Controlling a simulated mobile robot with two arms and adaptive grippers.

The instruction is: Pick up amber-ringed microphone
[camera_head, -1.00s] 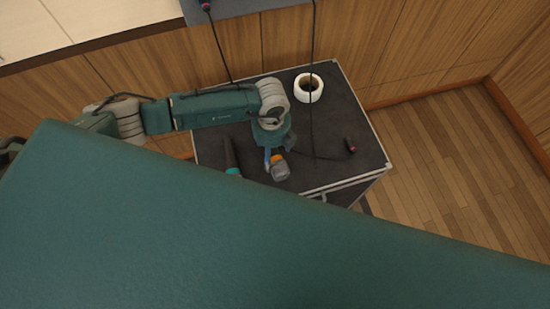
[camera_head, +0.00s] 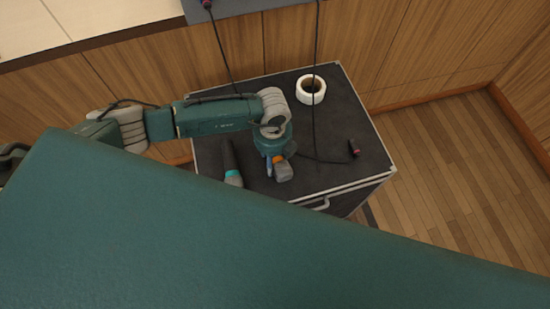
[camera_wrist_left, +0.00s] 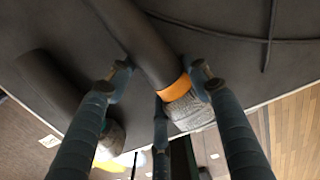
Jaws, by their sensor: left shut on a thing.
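The amber-ringed microphone (camera_wrist_left: 148,45) has a dark handle, an orange band and a grey mesh head. Its orange band and head (camera_head: 283,171) show just below my left gripper (camera_head: 273,160) in the head view; the handle is hidden there under my arm. In the left wrist view my left gripper's fingers (camera_wrist_left: 160,80) sit on both sides of the microphone near the orange band, shut on it. I cannot tell whether it is clear of the case top. A second microphone with a teal ring (camera_head: 232,172) lies to the left. My right gripper is not in view.
The black case top (camera_head: 340,120) carries a white tape roll (camera_head: 311,89) at the back and a cable with a dark connector (camera_head: 354,148) at the right. The right part of the top has free room. A large green panel hides the foreground.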

